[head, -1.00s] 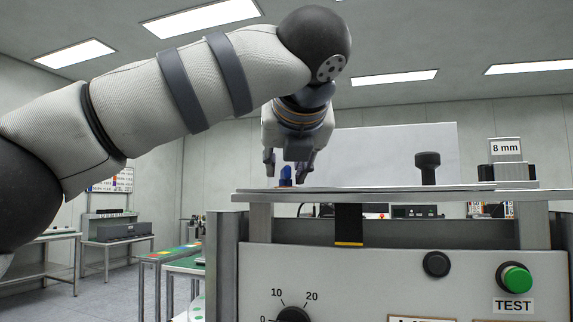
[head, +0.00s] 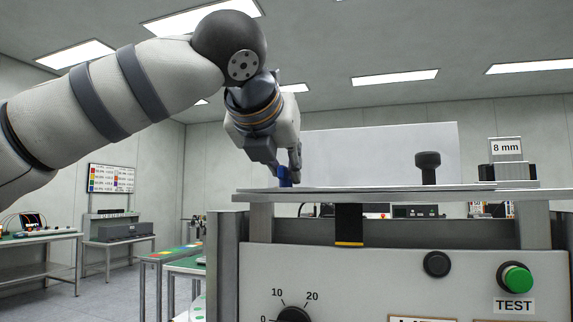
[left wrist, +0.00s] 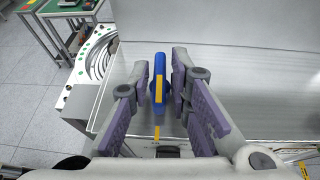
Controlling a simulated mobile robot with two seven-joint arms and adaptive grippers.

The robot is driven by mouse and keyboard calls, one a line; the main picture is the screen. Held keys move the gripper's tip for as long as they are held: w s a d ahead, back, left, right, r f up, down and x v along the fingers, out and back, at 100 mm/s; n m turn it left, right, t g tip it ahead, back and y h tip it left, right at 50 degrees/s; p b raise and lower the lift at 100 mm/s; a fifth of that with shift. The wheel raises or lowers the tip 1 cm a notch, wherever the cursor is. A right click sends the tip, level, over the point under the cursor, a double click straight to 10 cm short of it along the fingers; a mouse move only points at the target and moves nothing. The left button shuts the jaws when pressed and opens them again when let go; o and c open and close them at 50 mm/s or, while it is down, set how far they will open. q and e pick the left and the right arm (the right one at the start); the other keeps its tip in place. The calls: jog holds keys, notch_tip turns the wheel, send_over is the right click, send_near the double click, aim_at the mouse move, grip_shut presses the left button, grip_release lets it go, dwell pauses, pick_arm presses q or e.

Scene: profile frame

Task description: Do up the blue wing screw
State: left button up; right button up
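The blue wing screw (head: 284,178) stands upright near the left end of the flat metal plate (head: 370,191) on top of the frame. In the left wrist view the screw (left wrist: 158,72) has a yellow stripe along its wing, and a yellow mark (left wrist: 157,133) lies on the surface below it in the picture. My left gripper (head: 287,170) points down at the screw. Its two purple-padded fingers (left wrist: 157,92) are open on either side of the wing, with visible gaps. In the head view the fingers partly cover the screw. My right gripper is in neither view.
A black knob (head: 428,166) stands on the plate further right, near an "8 mm" sign (head: 507,147). A pale upright panel (head: 385,152) rises behind. The front panel has a dial (head: 293,315) and a green TEST button (head: 517,278).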

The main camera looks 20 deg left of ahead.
pick_arm(q)
jog(key=shift+o, duration=0.4)
jog(key=shift+a, duration=0.2)
jog(key=shift+d, duration=0.15)
jog(key=v, duration=1.2)
